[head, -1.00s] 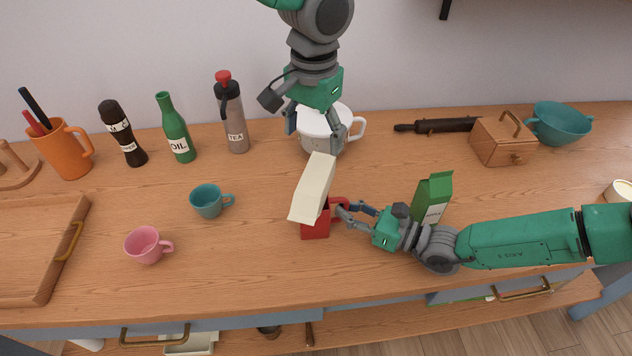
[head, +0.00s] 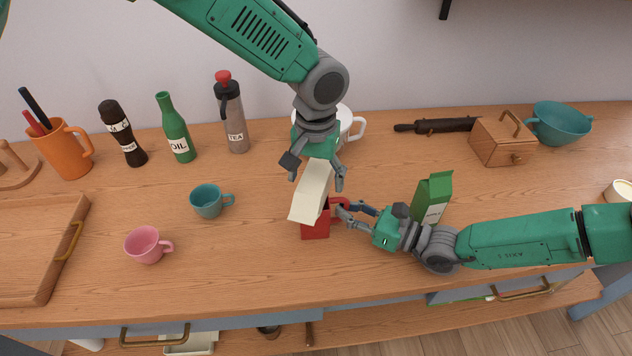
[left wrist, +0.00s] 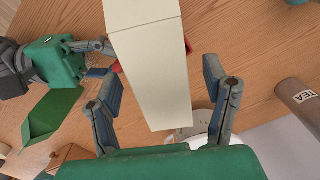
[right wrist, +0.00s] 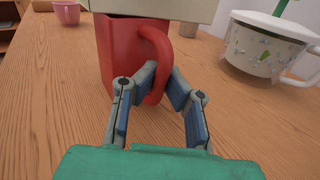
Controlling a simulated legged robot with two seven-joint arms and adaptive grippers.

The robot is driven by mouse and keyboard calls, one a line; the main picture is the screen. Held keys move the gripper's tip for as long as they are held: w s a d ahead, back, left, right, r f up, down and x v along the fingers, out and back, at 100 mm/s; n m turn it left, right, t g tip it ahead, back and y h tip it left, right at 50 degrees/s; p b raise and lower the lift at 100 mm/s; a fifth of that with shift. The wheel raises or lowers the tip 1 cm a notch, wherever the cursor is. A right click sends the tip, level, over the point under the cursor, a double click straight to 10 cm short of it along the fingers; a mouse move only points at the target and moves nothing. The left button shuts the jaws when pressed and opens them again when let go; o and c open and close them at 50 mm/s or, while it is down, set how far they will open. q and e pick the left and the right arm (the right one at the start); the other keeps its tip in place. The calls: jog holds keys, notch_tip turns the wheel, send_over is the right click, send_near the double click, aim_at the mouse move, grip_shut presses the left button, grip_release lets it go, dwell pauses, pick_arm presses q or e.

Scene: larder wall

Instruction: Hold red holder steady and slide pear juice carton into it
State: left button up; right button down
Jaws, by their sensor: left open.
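A cream carton (head: 312,190) with no label in view lies tilted over the top of the red holder (head: 316,228). In the right wrist view the carton (right wrist: 150,8) spans the rim of the holder (right wrist: 122,55); I cannot tell whether any of it is inside. My left gripper (head: 316,181) is open above the carton's far end. In the left wrist view its fingers (left wrist: 158,78) are spread on either side of the carton (left wrist: 150,65), with gaps. My right gripper (head: 345,209) is shut on the holder's handle (right wrist: 158,62).
A white pot (head: 350,125) stands just behind. A green carton (head: 433,197) stands beside my right gripper. A teal cup (head: 207,201) and a pink cup (head: 144,245) are to the left. A tea flask (head: 234,120) and an oil bottle (head: 176,132) stand behind.

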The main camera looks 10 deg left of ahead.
pick_arm(q)
notch_tip(320, 180, down, 2)
jog(key=shift+f, duration=0.15)
grip_shut()
